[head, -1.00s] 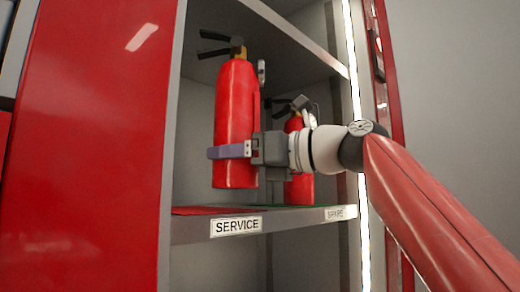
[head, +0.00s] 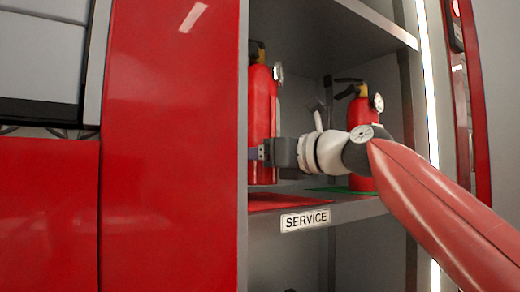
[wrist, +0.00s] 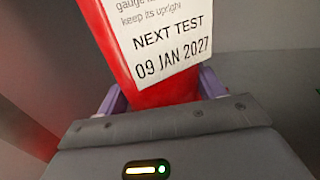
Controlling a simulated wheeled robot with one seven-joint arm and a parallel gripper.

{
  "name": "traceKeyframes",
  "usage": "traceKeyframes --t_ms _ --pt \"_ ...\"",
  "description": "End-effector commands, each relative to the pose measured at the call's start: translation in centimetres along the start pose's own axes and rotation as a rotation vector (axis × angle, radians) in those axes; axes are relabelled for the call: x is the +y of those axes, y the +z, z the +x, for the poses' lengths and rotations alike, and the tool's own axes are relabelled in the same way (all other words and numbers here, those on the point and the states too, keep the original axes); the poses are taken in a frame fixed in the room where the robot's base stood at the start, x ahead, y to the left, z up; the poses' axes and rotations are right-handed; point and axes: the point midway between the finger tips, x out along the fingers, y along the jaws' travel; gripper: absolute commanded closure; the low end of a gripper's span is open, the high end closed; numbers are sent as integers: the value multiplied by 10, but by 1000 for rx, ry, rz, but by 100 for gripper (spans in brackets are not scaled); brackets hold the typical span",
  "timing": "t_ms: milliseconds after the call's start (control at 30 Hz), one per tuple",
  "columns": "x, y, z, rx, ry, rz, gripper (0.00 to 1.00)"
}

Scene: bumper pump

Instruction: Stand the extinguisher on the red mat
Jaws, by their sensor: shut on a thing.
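The held red extinguisher (head: 262,110) is upright in the cabinet's left part. Its left side is hidden behind the red cabinet panel. My gripper (head: 257,153) is shut around its lower body. The wrist view shows the red body with a white "NEXT TEST 09 JAN 2027" label (wrist: 165,40) between my purple fingers (wrist: 162,92). The red mat (head: 283,201) lies on the shelf at the left, above the "SERVICE" plate (head: 305,219). The extinguisher's base looks a little above the mat's level; I cannot tell exactly how far over the mat it is.
A second red extinguisher (head: 362,112) stands on a green mat (head: 338,190) to the right, partly behind my arm. The red panel (head: 170,150) and its grey edge post (head: 243,120) are close on the left. An upper shelf (head: 330,30) is overhead.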

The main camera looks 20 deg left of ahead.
Motion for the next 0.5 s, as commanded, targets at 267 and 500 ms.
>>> traceKeyframes --t_ms 267,500 --pt "1 -18 -1 -6 -2 0 100" --pt "2 -21 -1 -7 0 -2 100"
